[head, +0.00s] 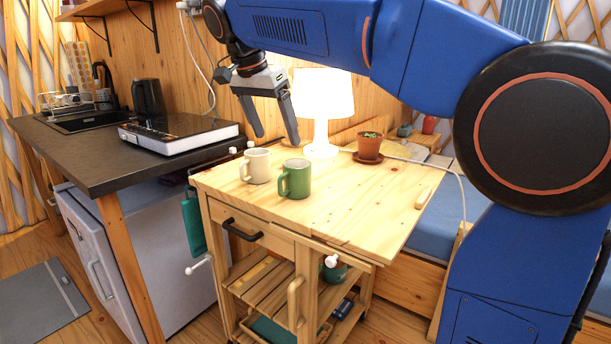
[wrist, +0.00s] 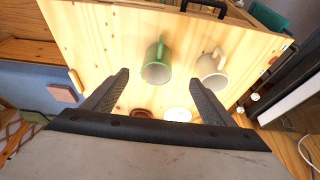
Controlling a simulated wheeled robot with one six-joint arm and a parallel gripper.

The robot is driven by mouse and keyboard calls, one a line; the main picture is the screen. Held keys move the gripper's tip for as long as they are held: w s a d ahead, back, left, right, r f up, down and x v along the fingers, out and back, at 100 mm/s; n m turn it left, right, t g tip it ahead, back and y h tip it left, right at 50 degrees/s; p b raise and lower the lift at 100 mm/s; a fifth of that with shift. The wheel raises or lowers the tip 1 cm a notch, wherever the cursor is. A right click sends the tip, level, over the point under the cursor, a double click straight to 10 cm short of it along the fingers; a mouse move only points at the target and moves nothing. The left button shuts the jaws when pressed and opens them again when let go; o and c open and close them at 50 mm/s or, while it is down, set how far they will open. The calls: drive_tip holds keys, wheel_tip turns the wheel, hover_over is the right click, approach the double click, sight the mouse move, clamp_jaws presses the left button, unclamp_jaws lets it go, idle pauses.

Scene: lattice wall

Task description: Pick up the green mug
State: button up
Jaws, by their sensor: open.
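The green mug (head: 296,179) stands upright on the wooden cart top (head: 350,205), right of and slightly nearer than a cream mug (head: 256,166). Its handle points left in the head view. In the wrist view the green mug (wrist: 156,66) shows from above, beyond and between my fingertips, with the cream mug (wrist: 212,68) to its right. My gripper (head: 276,138) is open and empty, above the cart and apart from both mugs. It also shows in the wrist view (wrist: 158,78).
A lit white lamp (head: 323,98) and a potted plant (head: 369,146) stand at the back of the cart. A dark counter (head: 100,155) with a hob (head: 178,133) and kettle (head: 148,100) is at the left. The cart's front right is clear.

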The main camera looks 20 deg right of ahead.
sight(296, 181)
drive_tip(key=x, duration=1.2)
drive_tip(key=shift+w+d+r, duration=0.1)
drive_tip(key=shift+w, duration=0.1)
drive_tip(key=shift+s+d+x, duration=0.15)
drive_tip(key=shift+x, duration=1.2)
drive_tip(key=shift+s+d+x, duration=0.1)
drive_tip(key=shift+d+x, duration=0.05)
drive_tip(key=shift+x, duration=1.2)
drive_tip(key=shift+r, duration=0.1)
drive_tip(key=c, duration=1.3)
